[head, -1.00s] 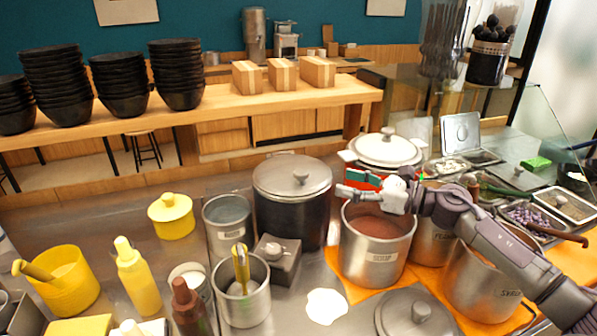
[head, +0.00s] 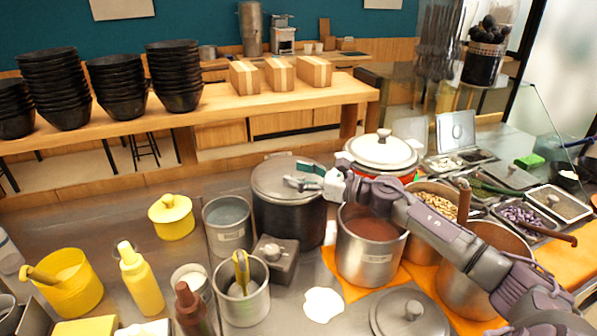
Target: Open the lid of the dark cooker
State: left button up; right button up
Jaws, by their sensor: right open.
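The dark cooker (head: 284,226) stands at the centre of the counter, a tall black pot. Its grey metal lid (head: 272,180) lies on top, closed. My right gripper (head: 300,181) reaches in from the right, with its fingers over the right part of the lid, around where the lid's knob showed before. The knob is now largely hidden by the fingers, and I cannot tell whether they touch it. The right gripper is open. My left gripper is not in view.
An open soup pot (head: 372,238) stands right of the cooker, under my right arm. A white-lidded red pot (head: 381,150) is behind it. A steel pot (head: 228,224) and a small dark box (head: 276,262) crowd the cooker's left and front.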

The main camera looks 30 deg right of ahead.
grip_shut()
dwell(0.4)
